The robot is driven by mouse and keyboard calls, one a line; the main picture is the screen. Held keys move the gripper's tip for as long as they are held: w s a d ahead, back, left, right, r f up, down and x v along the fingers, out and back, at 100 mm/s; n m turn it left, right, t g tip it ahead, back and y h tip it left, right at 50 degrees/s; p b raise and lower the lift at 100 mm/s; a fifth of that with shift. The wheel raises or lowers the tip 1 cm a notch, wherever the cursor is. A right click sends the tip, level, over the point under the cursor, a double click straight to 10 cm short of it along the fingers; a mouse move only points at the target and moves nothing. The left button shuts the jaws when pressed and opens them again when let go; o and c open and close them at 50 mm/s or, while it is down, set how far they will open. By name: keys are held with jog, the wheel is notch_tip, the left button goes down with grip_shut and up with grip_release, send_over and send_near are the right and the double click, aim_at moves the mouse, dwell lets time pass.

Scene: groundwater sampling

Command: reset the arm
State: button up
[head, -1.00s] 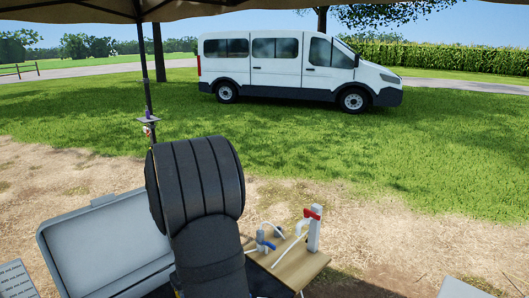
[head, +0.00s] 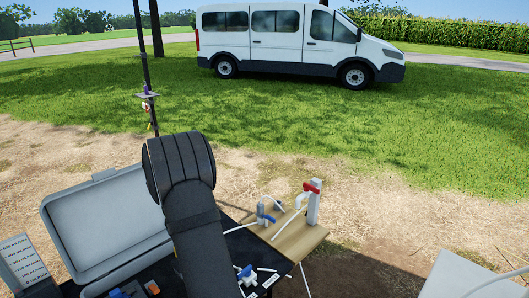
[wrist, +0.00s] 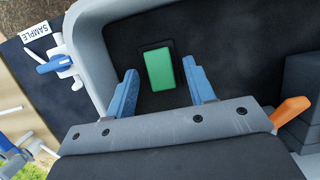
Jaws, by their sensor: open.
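My gripper (wrist: 162,92) shows in the wrist view with its two blue fingers spread apart and nothing between them. Beyond the fingertips a green block (wrist: 160,69) lies in a dark recess of the black foam inside a grey case (wrist: 88,45). I cannot tell the gap between the fingertips and the block. In the head view my arm hides the gripper. The open lid of the grey case (head: 60,222) stands left of my arm.
A wooden board (head: 300,240) carries a white tap post with a red handle (head: 312,188) and a blue-handled valve (head: 263,214). A white and blue fitting (head: 246,274) lies on the black table. A SAMPLE label (wrist: 36,31) lies beside the case. A white van (head: 300,40) stands far back.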

jog(key=shift+w+a+g+h, duration=0.1)
jog(key=shift+a+g+h, duration=0.05)
jog(key=shift+g+h, duration=0.25)
jog(key=v, duration=1.7)
jog(key=shift+r, duration=0.15)
jog(key=shift+c, duration=0.2)
